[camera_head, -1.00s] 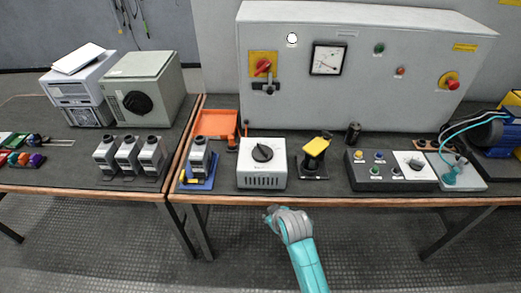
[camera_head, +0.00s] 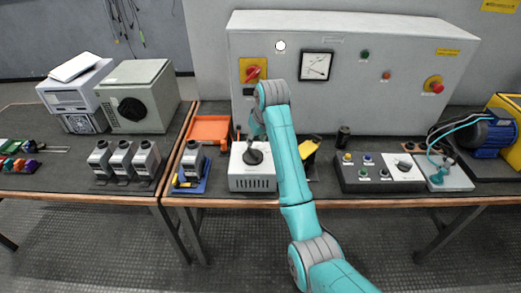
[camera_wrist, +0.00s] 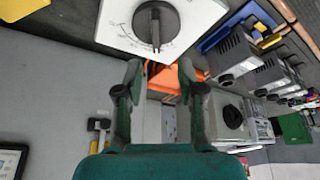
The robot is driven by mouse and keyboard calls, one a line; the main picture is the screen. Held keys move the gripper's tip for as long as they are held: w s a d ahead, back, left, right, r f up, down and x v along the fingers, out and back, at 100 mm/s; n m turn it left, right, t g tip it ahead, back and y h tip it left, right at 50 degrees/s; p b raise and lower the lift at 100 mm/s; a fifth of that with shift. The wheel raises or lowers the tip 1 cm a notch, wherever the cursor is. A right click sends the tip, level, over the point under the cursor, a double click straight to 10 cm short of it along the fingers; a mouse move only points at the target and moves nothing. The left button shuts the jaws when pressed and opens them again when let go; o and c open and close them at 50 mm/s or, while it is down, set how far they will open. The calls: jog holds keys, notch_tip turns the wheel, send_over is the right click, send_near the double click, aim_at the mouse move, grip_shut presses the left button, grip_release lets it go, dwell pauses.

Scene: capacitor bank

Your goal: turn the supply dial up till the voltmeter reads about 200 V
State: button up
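The supply is a white box (camera_head: 252,183) with a black round dial (camera_head: 254,156) on its top. In the wrist view the dial (camera_wrist: 156,27) shows at the top, with its pointer bar roughly upright in the picture and a printed scale around it. My gripper (camera_wrist: 161,75) is open and empty there, its two fingers apart below the dial in the picture. In the head view my gripper (camera_head: 255,136) is just above the dial, partly hidden by my arm. The voltmeter (camera_head: 316,66) is on the grey cabinet; its reading is too small to tell.
The grey cabinet (camera_head: 400,95) stands behind. An orange tray (camera_head: 210,130) and a blue stand (camera_head: 192,180) are left of the supply. A yellow-topped device (camera_head: 309,150) is close on the right, partly behind my arm. A button box (camera_head: 378,176) stands further right.

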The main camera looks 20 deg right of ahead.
aim_at(252, 150)
jog(key=x, duration=1)
jog(key=shift+w+d+r, duration=0.2)
jog(key=shift+w+d, duration=0.05)
jog(key=shift+w, duration=0.05)
grip_shut()
